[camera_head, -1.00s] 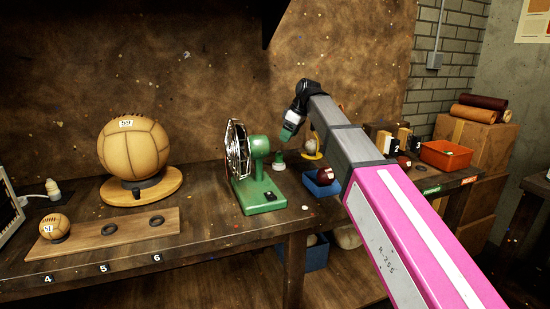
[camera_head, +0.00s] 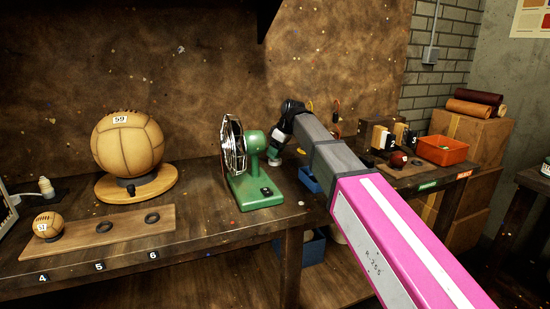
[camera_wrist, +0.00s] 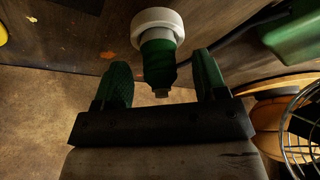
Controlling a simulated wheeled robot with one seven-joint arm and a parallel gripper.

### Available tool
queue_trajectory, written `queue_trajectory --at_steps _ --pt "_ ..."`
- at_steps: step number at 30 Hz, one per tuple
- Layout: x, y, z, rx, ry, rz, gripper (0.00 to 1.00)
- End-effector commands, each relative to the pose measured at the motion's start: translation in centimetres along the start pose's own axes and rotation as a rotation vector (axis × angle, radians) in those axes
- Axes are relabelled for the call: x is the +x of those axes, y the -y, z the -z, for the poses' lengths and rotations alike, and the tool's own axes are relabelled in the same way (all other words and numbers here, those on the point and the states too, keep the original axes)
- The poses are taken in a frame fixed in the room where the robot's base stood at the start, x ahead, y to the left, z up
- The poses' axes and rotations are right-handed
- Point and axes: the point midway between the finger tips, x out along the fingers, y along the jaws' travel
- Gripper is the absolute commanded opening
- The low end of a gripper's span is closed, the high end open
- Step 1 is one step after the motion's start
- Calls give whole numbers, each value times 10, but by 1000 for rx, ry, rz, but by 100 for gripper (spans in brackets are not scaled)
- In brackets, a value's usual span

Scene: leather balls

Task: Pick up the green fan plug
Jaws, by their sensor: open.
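The green fan plug (camera_wrist: 158,65) shows in the wrist view, with a round white piece (camera_wrist: 157,22) at its far end. My gripper (camera_wrist: 161,62) is open, its green fingers on either side of the plug. Gaps show between the plug and both fingers. In the head view my gripper (camera_head: 275,152) is low, just right of the green fan (camera_head: 257,160), and the plug is hard to make out there. The fan's green base (camera_wrist: 297,32) and wire guard (camera_wrist: 303,130) show at the right of the wrist view.
A dark cable (camera_wrist: 235,38) runs beside the fan base in the wrist view. On the bench left of the fan are a large leather ball (camera_head: 128,143) on a round stand and a board (camera_head: 125,226) with rings. A blue bin (camera_head: 309,180) lies behind my arm; an orange tray (camera_head: 442,150) is farther right.

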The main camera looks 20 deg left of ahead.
Motion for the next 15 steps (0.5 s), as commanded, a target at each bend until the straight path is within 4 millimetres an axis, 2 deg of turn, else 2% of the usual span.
queue_trajectory --at_steps 3,9,10,14,15 --pt "11 0 0 0 0 0 66" --pt "12 0 0 0 -1 -1 66" --pt "12 0 0 0 -1 -1 62" --pt "12 0 0 0 0 -1 20" --pt "12 0 0 0 0 -1 16"
